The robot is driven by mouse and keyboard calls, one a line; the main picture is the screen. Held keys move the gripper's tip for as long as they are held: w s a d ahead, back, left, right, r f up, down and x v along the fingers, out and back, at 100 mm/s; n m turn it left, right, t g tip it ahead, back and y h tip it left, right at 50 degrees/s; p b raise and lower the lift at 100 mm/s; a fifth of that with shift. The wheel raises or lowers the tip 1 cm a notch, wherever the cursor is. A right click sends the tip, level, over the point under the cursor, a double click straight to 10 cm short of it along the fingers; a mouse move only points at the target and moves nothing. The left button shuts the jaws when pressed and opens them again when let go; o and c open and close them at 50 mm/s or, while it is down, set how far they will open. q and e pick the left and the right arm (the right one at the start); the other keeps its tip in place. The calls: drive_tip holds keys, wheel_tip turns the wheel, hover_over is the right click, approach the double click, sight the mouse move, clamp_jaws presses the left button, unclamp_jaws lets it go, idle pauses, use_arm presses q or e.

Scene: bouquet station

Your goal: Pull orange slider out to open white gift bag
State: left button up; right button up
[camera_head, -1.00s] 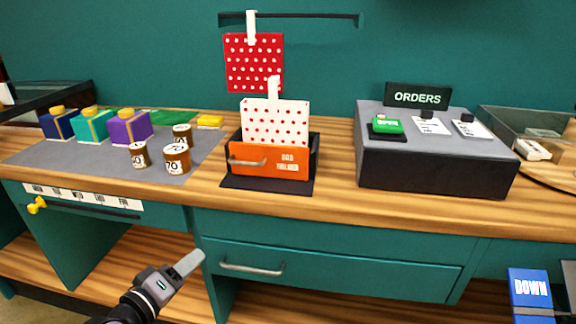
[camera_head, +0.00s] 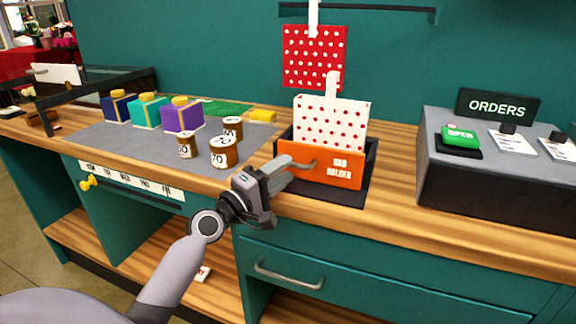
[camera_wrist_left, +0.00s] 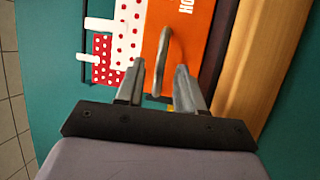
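The white gift bag with red dots (camera_head: 330,122) stands upright in the dark bag holder (camera_head: 371,160). The orange slider (camera_head: 335,173), labelled "BAG HOLDER", covers its lower front; a metal handle (camera_head: 301,164) is on the slider's left part. In the left wrist view the slider (camera_wrist_left: 190,30) and handle (camera_wrist_left: 163,60) are close ahead. My left gripper (camera_head: 283,172) is at the handle. In the left wrist view its fingers (camera_wrist_left: 160,80) are apart, with the handle's near end between the tips; I cannot tell if they touch it. My right gripper is out of view.
Brown jars with white number labels (camera_head: 223,152) and several wrapped boxes (camera_head: 182,118) stand on the grey mat left of the holder. A red dotted bag (camera_head: 314,57) hangs behind. The grey orders stand (camera_head: 480,180) is at the right. A drawer handle (camera_head: 289,277) projects below the counter.

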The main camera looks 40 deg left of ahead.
use_arm(q)
drive_tip(key=shift+x, duration=1)
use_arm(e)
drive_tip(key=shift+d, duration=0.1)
use_arm(q)
clamp_jaws()
